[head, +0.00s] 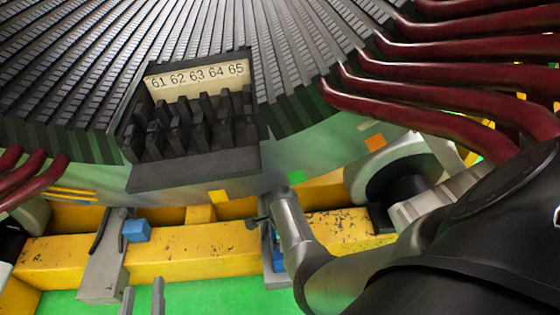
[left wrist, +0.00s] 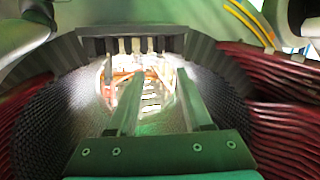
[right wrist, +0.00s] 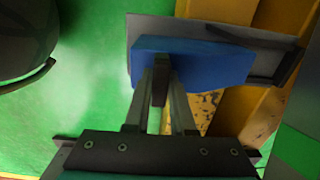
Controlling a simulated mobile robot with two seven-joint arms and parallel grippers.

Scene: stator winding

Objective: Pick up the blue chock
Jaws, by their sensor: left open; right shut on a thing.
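A blue chock (right wrist: 190,62) sits on a grey bracket (right wrist: 152,28) in the right wrist view. My right gripper (right wrist: 162,68) is shut at the chock's near edge, with a dark piece between its fingers. In the head view my right arm mostly covers this chock, and only a sliver of blue (head: 278,262) shows. A second blue chock (head: 136,230) sits on the left grey bracket (head: 104,268). My left gripper (head: 143,292) is open below that bracket at the bottom edge. Its two fingers (left wrist: 160,75) stand apart and empty in the left wrist view.
The large stator (head: 335,140) fills the upper part, with a black slotted block (head: 190,165) labelled 61 to 65. Dark red bars (head: 440,92) stick out at right. A worn yellow beam (head: 185,252) runs under it. The green floor (head: 215,300) is open in front.

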